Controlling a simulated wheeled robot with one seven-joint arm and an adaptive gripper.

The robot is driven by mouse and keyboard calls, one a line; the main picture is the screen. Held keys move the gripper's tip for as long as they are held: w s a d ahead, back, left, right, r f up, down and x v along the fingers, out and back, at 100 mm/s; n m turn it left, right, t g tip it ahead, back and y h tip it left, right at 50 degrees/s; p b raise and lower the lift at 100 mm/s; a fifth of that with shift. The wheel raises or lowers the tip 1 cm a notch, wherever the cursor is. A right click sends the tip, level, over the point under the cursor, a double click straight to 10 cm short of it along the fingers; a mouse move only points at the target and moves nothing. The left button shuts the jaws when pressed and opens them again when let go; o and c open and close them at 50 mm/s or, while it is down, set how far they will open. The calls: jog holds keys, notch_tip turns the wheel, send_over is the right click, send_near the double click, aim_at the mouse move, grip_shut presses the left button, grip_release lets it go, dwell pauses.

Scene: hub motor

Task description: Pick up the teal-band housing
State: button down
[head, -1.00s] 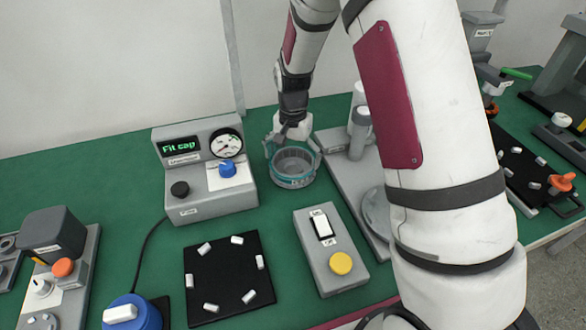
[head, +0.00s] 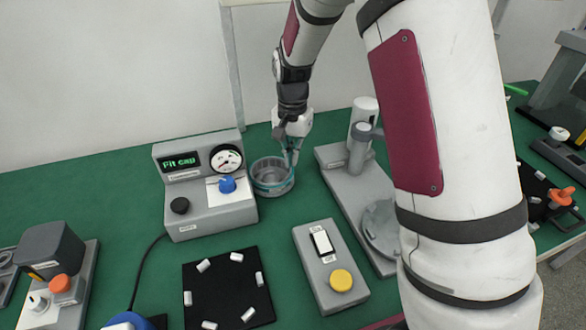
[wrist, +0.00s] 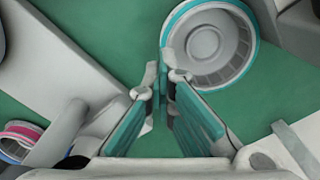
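The teal-band housing (head: 273,184) is a round grey cup with a teal band. It stands upright on the green table just right of the gauge box. In the wrist view the housing (wrist: 207,42) shows from above at the upper right, open side up and empty. My gripper (head: 291,157) is at its right rim in the head view. Whether a fingertip touches the rim I cannot tell.
The gauge box (head: 208,190) stands close left of the housing. A grey fixture with a post (head: 360,152) stands to the right. A switch box (head: 330,268) and a black mat with white pegs (head: 228,290) lie in front. Green table behind the housing is free.

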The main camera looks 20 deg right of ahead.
jog(key=shift+r, duration=2.1)
jog(key=shift+c, duration=2.4)
grip_release()
